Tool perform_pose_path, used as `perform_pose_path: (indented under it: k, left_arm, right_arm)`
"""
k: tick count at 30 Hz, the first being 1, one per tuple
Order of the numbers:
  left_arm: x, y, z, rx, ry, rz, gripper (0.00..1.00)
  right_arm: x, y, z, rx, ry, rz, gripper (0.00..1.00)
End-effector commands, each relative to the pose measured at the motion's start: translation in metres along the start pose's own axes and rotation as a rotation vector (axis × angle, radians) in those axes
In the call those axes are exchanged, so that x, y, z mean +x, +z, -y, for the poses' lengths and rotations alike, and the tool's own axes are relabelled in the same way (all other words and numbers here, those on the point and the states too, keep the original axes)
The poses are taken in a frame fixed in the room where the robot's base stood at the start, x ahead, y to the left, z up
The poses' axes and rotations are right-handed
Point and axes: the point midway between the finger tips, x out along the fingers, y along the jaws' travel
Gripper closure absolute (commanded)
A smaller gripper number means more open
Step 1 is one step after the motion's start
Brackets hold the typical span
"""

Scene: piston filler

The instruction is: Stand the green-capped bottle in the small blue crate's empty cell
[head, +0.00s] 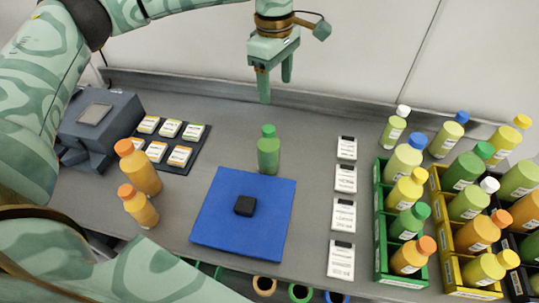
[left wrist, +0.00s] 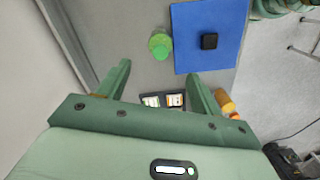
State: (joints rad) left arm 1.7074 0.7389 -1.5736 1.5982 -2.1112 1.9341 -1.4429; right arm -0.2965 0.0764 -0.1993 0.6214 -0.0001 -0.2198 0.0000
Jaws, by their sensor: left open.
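A green bottle with a green cap (head: 268,152) stands upright on the grey table, just behind the blue mat. It also shows in the left wrist view (left wrist: 160,46), beyond my fingertips. My left gripper (head: 276,90) is open and empty, pointing down above and behind the bottle, apart from it. In the left wrist view its two fingers (left wrist: 159,70) are spread wide. Other green-capped bottles stand in the green crate (head: 381,230) and the yellow crate (head: 447,262). I cannot make out a small blue crate in either view. My right gripper is not in view.
A black block lies on the blue mat (head: 215,225). Two orange bottles (head: 140,170) stand left of it, near a grey device (head: 100,120) and a dark card tray (head: 190,150). White labelled boxes (head: 344,215) line the table left of the crates. More bottles stand behind the crates.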

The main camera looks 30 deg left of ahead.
Motion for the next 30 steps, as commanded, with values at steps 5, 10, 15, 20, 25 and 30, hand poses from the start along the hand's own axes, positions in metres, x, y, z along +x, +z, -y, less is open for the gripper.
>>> perform_pose_path:
  k: [5,10,15,20,25,30]
  left_arm:
    - [0.009,-0.015,0.001,-0.056,-0.009,-0.048,0.35]
    - [0.052,-0.016,0.002,-0.053,-0.011,-0.044,0.35]
    - [0.087,-0.017,0.002,-0.052,-0.009,-0.044,0.35]
    - [0.101,-0.017,0.001,-0.05,-0.005,-0.042,0.35]
    - [0.123,-0.02,0.005,-0.05,-0.008,-0.042,0.35]
    - [0.148,-0.022,0.007,-0.049,-0.007,-0.042,0.35]
  right_arm:
    - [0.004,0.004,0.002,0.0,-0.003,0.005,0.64]
    - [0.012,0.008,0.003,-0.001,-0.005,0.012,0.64]
    - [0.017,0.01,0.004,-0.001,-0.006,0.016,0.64]
    - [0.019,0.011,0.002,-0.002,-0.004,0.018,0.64]
    - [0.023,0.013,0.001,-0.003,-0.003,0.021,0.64]
    - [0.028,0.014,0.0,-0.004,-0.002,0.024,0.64]
